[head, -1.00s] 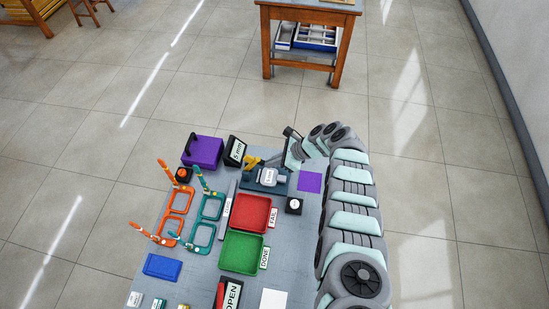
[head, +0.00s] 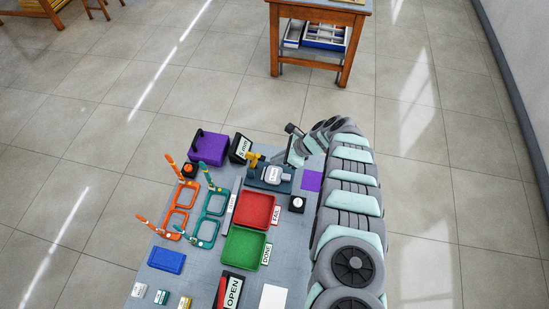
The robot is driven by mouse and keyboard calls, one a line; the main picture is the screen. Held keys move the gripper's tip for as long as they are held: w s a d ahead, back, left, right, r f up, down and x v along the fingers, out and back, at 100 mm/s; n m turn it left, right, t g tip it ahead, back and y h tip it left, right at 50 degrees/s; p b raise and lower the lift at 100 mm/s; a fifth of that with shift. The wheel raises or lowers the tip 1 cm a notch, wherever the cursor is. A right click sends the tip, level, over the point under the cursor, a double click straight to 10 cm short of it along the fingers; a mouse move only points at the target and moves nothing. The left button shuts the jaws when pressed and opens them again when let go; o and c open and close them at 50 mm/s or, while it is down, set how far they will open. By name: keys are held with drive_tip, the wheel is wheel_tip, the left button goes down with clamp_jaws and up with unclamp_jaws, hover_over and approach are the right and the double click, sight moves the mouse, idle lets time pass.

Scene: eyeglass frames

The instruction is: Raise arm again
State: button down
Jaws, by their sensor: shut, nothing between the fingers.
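My arm runs up the right side of the table and curls over at its far end. My gripper (head: 291,157) is small in the head view, beside the dark device with a yellow part and a white label (head: 271,175). It looks shut and empty; whether it touches the device I cannot tell. An orange eyeglass frame (head: 170,222) and a teal eyeglass frame (head: 200,229) lie side by side on the left of the table, their temples sticking up.
A red FAIL tray (head: 254,227) and a green DONE tray (head: 243,266) stand mid-table. A purple box (head: 208,149) is at the back left. A blue block (head: 166,260) and an OPEN sign (head: 232,292) are near the front. A wooden table (head: 313,50) stands apart behind.

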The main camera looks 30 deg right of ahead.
drive_tip(key=v, duration=1.1)
drive_tip(key=shift+s+d+f+b, duration=0.3)
drive_tip(key=shift+s+f, duration=0.05)
drive_tip(key=shift+f, duration=0.05)
drive_tip(key=shift+s+d, duration=0.1)
